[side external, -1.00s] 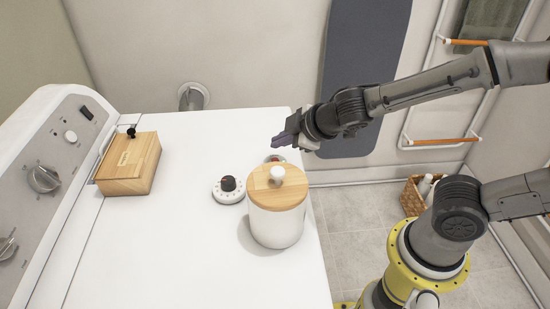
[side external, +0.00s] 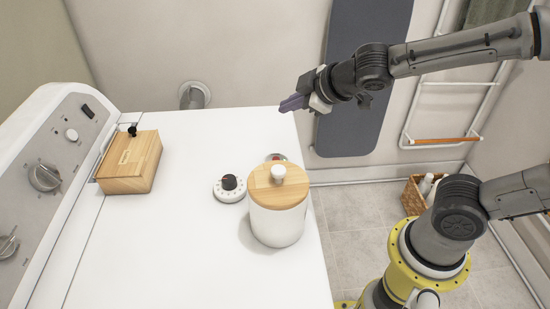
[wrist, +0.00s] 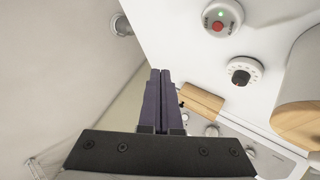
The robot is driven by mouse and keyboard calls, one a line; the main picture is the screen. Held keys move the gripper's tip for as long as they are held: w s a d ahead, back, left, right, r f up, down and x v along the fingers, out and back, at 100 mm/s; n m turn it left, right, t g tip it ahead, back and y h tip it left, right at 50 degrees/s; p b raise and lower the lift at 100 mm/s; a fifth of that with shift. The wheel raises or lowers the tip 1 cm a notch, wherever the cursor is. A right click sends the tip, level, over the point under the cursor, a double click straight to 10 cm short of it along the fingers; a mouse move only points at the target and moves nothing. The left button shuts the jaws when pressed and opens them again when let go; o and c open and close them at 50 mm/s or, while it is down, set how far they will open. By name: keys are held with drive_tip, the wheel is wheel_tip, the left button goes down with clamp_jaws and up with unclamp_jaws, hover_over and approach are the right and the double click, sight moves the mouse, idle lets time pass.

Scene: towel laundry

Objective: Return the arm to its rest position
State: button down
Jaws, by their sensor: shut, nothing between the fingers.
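My gripper (side external: 292,103) is in the air above the right back edge of the white machine top in the side external view. Its purple fingers point left and are shut, with nothing between them. In the wrist view the fingers of my gripper (wrist: 160,75) lie side by side. My arm reaches in from the upper right and touches nothing that I can see.
On the white machine top (side external: 180,240) stand a white canister (side external: 278,225) with a wooden lid, a dial timer (side external: 229,188), a red button (wrist: 217,26) and a wooden box (side external: 130,165). An ironing board (side external: 365,70) and rack (side external: 445,140) are behind my arm.

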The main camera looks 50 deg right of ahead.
drive_tip(key=s+d+r+m+g+h, duration=0.1)
drive_tip(key=s+d+r+m, duration=0.45)
drive_tip(key=s, duration=0.45)
drive_tip(key=s+a+f+m+g+y, duration=0.1)
drive_tip(key=s+a+f+g+y, duration=0.1)
drive_tip(key=s, duration=0.8)
wheel_tip(320, 180, down, 3)
drive_tip(key=shift+s+a+r+m+g, duration=0.1)
drive_tip(key=shift+s+a+m+g, duration=0.25)
drive_tip(key=shift+a+g, duration=0.3)
drive_tip(key=shift+w+d, duration=0.1)
